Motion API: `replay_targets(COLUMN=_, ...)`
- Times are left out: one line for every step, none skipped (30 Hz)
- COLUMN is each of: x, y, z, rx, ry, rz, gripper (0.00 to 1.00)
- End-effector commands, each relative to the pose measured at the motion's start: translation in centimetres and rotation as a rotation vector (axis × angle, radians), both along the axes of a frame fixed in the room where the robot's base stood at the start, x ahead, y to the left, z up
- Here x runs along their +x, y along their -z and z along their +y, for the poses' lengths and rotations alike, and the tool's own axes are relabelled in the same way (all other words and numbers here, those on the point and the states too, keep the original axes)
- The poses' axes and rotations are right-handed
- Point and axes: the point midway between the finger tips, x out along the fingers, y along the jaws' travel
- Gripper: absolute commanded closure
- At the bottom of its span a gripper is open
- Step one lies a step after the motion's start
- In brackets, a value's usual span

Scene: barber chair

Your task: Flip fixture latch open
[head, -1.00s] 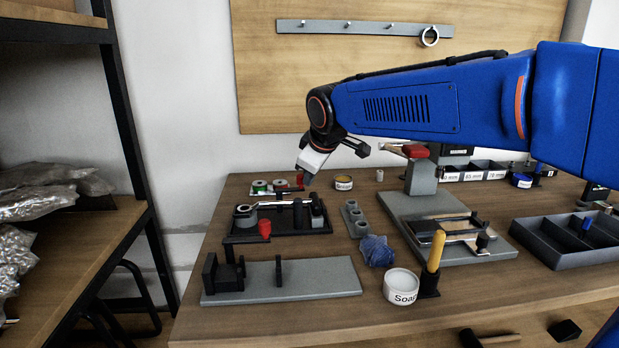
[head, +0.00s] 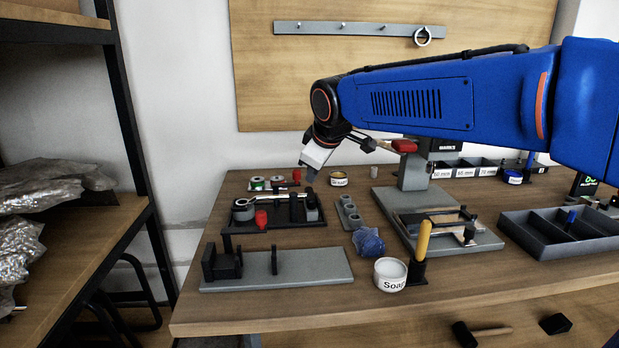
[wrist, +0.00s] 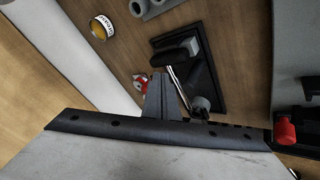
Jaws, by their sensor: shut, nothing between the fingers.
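The fixture is a black base (head: 285,222) on the bench, with a round grey piece at its left, black posts and a metal rod lying across it. A red knob (head: 261,219), which looks like the latch handle, stands at its front left. In the wrist view, the fixture (wrist: 207,72) is upper right of the fingers and a red knob (wrist: 285,130) shows at the right edge. My gripper (head: 311,177) is shut and empty, above the fixture's back right side and apart from the knob. The latch's hinge is too small to make out.
Small spools (head: 262,184) and a labelled jar (head: 339,178) stand behind the fixture. A grey holed block (head: 348,213) is to its right, and a grey plate with black uprights (head: 315,268) is in front.

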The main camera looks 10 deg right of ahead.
Motion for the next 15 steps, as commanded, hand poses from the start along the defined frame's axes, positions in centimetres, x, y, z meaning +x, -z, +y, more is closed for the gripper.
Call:
replay_targets(x=-0.3, y=-0.7, z=-0.3, rx=0.002, ry=0.002, rz=-0.003, gripper=1.0)
replay_targets(x=-0.5, y=-1.1, z=-0.5, rx=0.002, ry=0.002, rz=-0.004, gripper=1.0)
replay_targets(x=-0.7, y=-1.5, z=-0.8, rx=0.002, ry=0.002, rz=-0.004, gripper=1.0)
replay_targets(x=-0.9, y=-1.8, z=-1.0, rx=0.002, ry=0.002, rz=-0.003, gripper=1.0)
replay_targets(x=-1.1, y=-2.3, z=-1.2, rx=0.002, ry=0.001, rz=-0.003, gripper=1.0)
replay_targets(x=-1.4, y=-2.8, z=-1.5, rx=0.003, ry=0.002, rz=-0.004, gripper=1.0)
replay_targets(x=-1.6, y=-3.2, z=-1.7, rx=0.003, ry=0.003, rz=-0.004, gripper=1.0)
replay_targets(x=-1.8, y=-3.6, z=-1.9, rx=0.002, ry=0.002, rz=-0.004, gripper=1.0)
replay_targets(x=-2.1, y=-4.1, z=-2.2, rx=0.002, ry=0.002, rz=-0.004, gripper=1.0)
replay_targets(x=-2.3, y=-4.4, z=-2.4, rx=0.002, ry=0.002, rz=-0.004, gripper=1.0)
replay_targets(x=-2.5, y=-4.8, z=-2.5, rx=0.002, ry=0.002, rz=-0.003, gripper=1.0)
replay_targets(x=-2.7, y=-5.2, z=-2.7, rx=0.002, ry=0.002, rz=-0.002, gripper=1.0)
replay_targets(x=-2.8, y=-5.5, z=-2.9, rx=0.003, ry=0.002, rz=-0.003, gripper=1.0)
replay_targets(x=-2.9, y=-5.7, z=-3.0, rx=0.003, ry=0.002, rz=-0.003, gripper=1.0)
replay_targets(x=-3.1, y=-5.9, z=-3.2, rx=0.002, ry=0.002, rz=-0.003, gripper=1.0)
